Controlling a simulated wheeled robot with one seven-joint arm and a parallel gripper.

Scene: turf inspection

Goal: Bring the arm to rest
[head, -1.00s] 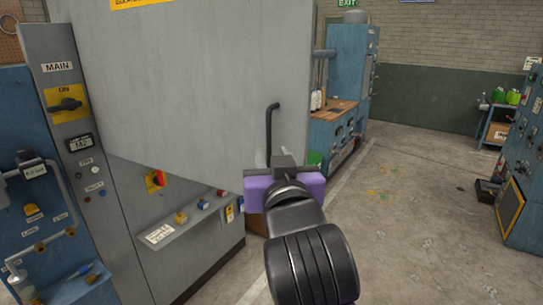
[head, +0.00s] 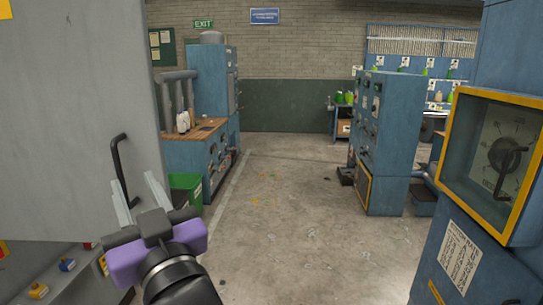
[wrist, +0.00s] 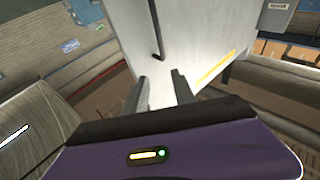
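My gripper (head: 133,178), with a purple body and two pale fingers, is at the lower left of the head view. In the wrist view my gripper (wrist: 160,80) has its two fingers apart with nothing between them, so it is open. It points toward a large grey panel (head: 75,120) with a black bent handle (head: 120,168). The handle also shows in the wrist view (wrist: 155,32), beyond the fingertips and apart from them.
A blue cabinet with a yellow-framed dial (head: 502,155) stands close on the right. A blue workbench (head: 195,150) and a green bin (head: 186,188) are at the back left. Another blue cabinet (head: 385,140) stands right of centre. The concrete floor (head: 290,230) between is clear.

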